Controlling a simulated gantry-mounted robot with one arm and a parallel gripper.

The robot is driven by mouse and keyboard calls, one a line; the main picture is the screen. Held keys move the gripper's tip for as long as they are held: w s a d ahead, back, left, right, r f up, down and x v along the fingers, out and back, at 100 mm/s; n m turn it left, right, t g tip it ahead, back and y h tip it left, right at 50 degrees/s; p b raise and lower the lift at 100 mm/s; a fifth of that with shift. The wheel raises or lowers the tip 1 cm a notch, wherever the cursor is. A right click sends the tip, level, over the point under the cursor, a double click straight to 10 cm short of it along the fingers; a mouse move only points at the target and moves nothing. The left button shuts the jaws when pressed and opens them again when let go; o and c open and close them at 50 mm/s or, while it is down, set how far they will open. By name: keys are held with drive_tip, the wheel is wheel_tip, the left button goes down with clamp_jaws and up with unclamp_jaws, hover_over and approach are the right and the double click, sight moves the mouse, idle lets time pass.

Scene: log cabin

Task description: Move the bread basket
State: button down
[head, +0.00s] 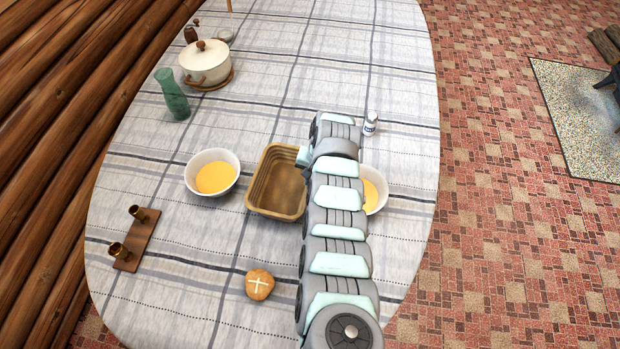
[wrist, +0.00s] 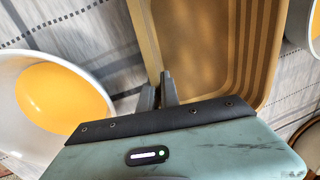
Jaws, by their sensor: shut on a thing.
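The bread basket (head: 258,182) is a brown, ribbed, rectangular basket with nothing visible inside. It is at mid-table in the head view, between two bowls; whether it touches the cloth is unclear. My gripper (head: 303,157) is at its right side, with its fingertips mostly hidden by my arm. In the wrist view, the fingers (wrist: 159,92) are close together on the rim of the basket (wrist: 262,45). My gripper is shut on that rim.
A bowl of yellow food (head: 213,174) stands left of the basket; another bowl (head: 375,190) is partly behind my arm. A bread roll (head: 260,284) lies near the front. A white bottle (head: 370,123), green vase (head: 173,95), pot (head: 206,62) and candle holder (head: 135,240) stand around.

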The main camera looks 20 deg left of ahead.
drive_tip(key=shift+s, duration=0.3)
drive_tip(key=c, duration=1.5)
unclamp_jaws()
drive_tip(key=r, duration=0.3)
drive_tip(key=d+r, duration=0.1)
drive_tip(key=r, duration=0.3)
drive_tip(key=d+r+p, duration=0.1)
drive_tip(key=r, duration=0.2)
drive_tip(key=shift+w+r, duration=0.1)
drive_tip(key=shift+r, duration=0.2)
